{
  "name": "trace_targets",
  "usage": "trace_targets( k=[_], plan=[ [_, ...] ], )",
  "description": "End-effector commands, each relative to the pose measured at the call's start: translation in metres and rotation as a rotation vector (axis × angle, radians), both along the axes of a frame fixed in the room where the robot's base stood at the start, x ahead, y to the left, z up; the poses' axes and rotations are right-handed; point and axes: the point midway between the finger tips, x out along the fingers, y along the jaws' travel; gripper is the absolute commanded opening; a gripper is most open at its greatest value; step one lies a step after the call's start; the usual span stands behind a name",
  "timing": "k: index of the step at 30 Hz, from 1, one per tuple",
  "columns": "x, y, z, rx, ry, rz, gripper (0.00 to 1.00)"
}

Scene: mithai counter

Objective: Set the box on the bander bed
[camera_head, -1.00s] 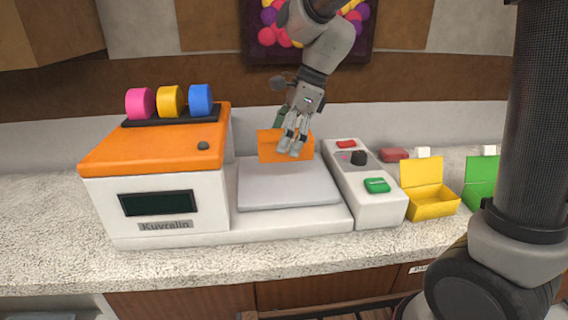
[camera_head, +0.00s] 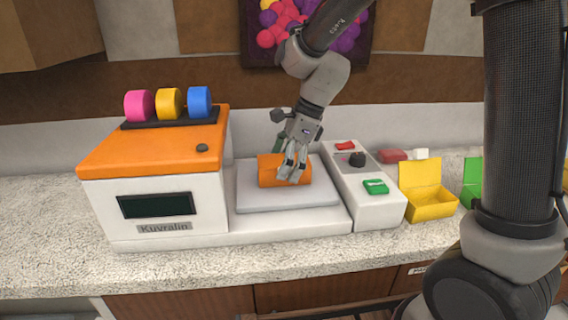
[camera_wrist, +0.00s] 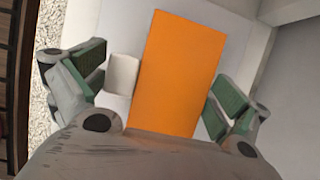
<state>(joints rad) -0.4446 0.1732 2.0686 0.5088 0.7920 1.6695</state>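The orange box (camera_head: 268,171) is over the grey bander bed (camera_head: 310,196), towards its back; I cannot tell whether it touches the bed or hangs just above it. In the wrist view, the green finger pads of my gripper (camera_wrist: 155,82) lie on either side of the orange box (camera_wrist: 182,70), with a white tab (camera_wrist: 122,74) between the left pad and the orange face. The box's underside is hidden.
The bander's orange-topped housing (camera_head: 155,142) stands left of the bed, with pink, yellow and blue rolls on top. A control panel (camera_head: 362,195) with red and green buttons borders the right. An open yellow box (camera_head: 430,203) and a green box (camera_head: 472,180) stand further right.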

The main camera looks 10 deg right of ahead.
Motion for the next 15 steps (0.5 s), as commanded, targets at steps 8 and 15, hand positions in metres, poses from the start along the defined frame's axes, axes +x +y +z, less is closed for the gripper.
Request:
trace_targets(
  k=[8,15],
  plan=[
    [0.000,0.000,0.001,0.000,0.000,0.000,1.00],
    [0.001,-0.011,0.031,0.002,-0.005,-0.001,1.00]
  ],
)
